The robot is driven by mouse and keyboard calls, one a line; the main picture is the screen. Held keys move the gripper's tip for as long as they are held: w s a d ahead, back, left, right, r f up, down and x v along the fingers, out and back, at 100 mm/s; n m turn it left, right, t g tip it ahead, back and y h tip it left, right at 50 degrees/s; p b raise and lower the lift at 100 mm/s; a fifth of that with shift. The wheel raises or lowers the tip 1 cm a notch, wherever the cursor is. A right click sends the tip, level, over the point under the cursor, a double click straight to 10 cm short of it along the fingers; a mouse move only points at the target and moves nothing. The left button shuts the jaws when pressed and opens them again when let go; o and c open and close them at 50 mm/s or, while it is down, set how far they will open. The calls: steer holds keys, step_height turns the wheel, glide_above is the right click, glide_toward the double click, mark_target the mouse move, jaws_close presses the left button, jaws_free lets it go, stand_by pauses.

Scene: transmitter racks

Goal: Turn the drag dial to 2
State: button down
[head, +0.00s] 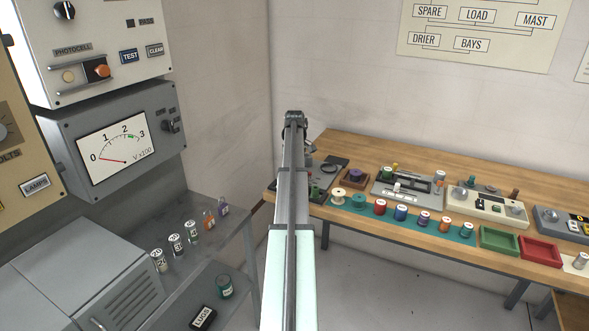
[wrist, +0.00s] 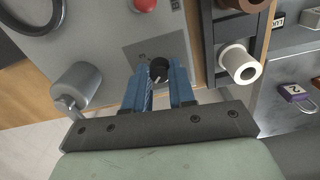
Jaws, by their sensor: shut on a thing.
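The drag dial (wrist: 159,68) is a small dark round knob on a grey square plate on the grey panel (wrist: 105,45), seen in the wrist view. My gripper (wrist: 160,76) has its blue fingers on either side of the knob and is shut on it. The dial's pointer and the numbers around it are too small and partly covered to read. In the head view my arm hides the gripper and the dial; part of a grey device (head: 326,172) shows at the bench's left end.
Near the dial are a red button (wrist: 145,4), a grey cylinder (wrist: 76,86) with a crank, a black ring (wrist: 36,14) and a white spool (wrist: 240,66). The bench (head: 370,151) also holds coloured spools, other devices, a green tray (head: 499,239) and a red tray (head: 541,250).

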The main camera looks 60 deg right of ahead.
steer(key=m, duration=0.8)
steer(key=shift+m, duration=0.4)
stand_by(0.4)
steer(key=c, duration=0.9)
jaws_free()
steer(key=shift+c, duration=0.2)
step_height(320, 180, up, 14)
steer(key=shift+f, duration=0.1)
